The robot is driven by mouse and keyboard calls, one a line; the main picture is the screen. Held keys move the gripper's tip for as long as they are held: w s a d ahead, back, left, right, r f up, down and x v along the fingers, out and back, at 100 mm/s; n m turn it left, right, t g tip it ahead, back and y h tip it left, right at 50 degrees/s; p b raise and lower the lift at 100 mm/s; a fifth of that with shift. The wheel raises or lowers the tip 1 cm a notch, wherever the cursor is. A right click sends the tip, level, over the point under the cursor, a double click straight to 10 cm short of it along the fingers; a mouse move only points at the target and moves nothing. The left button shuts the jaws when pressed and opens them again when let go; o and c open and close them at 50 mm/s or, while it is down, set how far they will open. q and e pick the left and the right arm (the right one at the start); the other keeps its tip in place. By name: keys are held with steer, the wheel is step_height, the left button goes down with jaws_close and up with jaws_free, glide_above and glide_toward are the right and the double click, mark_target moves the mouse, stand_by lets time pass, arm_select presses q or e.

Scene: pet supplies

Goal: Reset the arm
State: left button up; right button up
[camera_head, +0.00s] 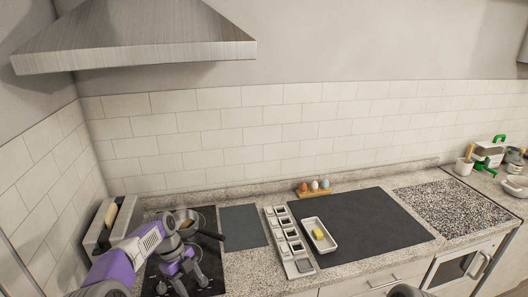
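My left arm, purple and grey, comes in from the lower left. Its gripper (182,284) hangs over the black cooktop (206,270) with its fingers spread apart and nothing seen between them. A small pan (209,234) with a dark handle stands on the cooktop just behind the gripper, and my arm partly hides it. Grey rounded parts at the bottom edge, right of centre, look like my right arm. Its gripper fingers do not show.
A toaster (97,236) stands left of the cooktop. Right of it are a dark mat (243,228), a row of white dishes (284,238), and a large dark board (380,224) with a white tray (307,224) holding a yellow item. An egg holder (314,192) stands behind. The board's right part is clear.

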arm_select(q)
steer(key=s+d+f+n+b, duration=0.1)
steer(key=s+d+f+n, duration=0.1)
steer(key=f+n, duration=0.35)
steer(key=s+d+f+n+t+b, duration=0.1)
steer(key=s+d+f+n, duration=0.15)
steer(key=f, duration=0.65)
steer(key=s+d+f+n, duration=0.3)
steer(key=f+n, duration=0.1)
steer(key=f, duration=0.3)
steer(key=s+d+f+n+t+b, duration=0.1)
steer(key=s+d+f+n, duration=0.1)
steer(key=s+f+n, duration=0.2)
steer(key=s+d+f+n+b, duration=0.1)
steer(key=s+f+n, duration=0.4)
steer(key=s+n, duration=0.5)
steer(key=s+d, duration=0.1)
steer(key=s, duration=0.3)
steer(key=shift+s+d+n+t+b, duration=0.2)
steer(key=shift+d+n+t+b, duration=0.1)
steer(key=shift+d+n+t, duration=0.1)
arm_select(e)
steer(key=f, duration=0.4)
steer(key=shift+w+f, duration=0.4)
arm_select(q)
steer(key=shift+f, duration=0.1)
